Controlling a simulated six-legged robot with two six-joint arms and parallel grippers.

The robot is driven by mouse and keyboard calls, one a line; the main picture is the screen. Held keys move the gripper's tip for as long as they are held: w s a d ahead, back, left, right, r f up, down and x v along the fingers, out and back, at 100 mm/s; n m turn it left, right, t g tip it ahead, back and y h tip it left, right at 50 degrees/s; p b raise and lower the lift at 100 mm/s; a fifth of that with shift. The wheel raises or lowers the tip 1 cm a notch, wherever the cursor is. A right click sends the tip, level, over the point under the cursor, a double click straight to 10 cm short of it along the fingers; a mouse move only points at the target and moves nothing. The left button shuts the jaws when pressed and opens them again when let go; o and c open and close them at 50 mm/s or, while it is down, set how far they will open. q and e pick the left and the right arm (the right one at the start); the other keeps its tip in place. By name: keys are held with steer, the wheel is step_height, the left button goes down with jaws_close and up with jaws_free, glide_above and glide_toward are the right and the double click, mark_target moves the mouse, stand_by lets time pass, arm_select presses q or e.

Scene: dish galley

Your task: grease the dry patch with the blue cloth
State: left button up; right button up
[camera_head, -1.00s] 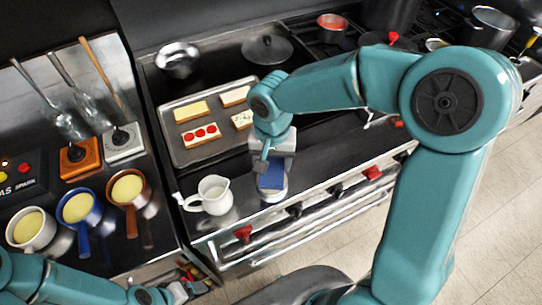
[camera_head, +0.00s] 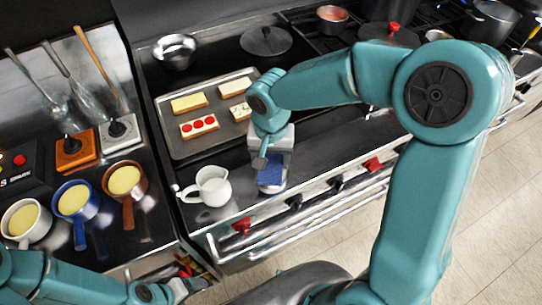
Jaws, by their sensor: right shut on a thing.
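The blue cloth (camera_head: 271,175) hangs below my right gripper (camera_head: 271,162), which is shut on it. A small white round dish (camera_head: 271,188) is directly under the cloth, near the front edge of the stove; I cannot tell whether cloth and dish touch. The metal baking tray (camera_head: 184,146), left of and behind this gripper, holds several topped slices. My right arm hides part of the tray's right side, and I cannot make out the dry patch. My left gripper (camera_head: 186,288) is low in the picture, its jaws unclear.
A white jug (camera_head: 208,186) stands just left of the dish. Several pans of yellow liquid, including a blue one (camera_head: 76,202), stand on the left counter.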

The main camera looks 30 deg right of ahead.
mark_target(271, 160)
steer(key=shift+s+f+b, duration=0.1)
steer(key=shift+f+b, duration=0.45)
steer(key=shift+b, duration=0.1)
stand_by(1.5)
step_height(271, 160, up, 6)
steer(key=p, duration=0.4)
steer(key=shift+f, duration=0.15)
steer(key=shift+r+p, duration=0.55)
steer(key=shift+r, duration=0.25)
steer(key=shift+f, duration=0.1)
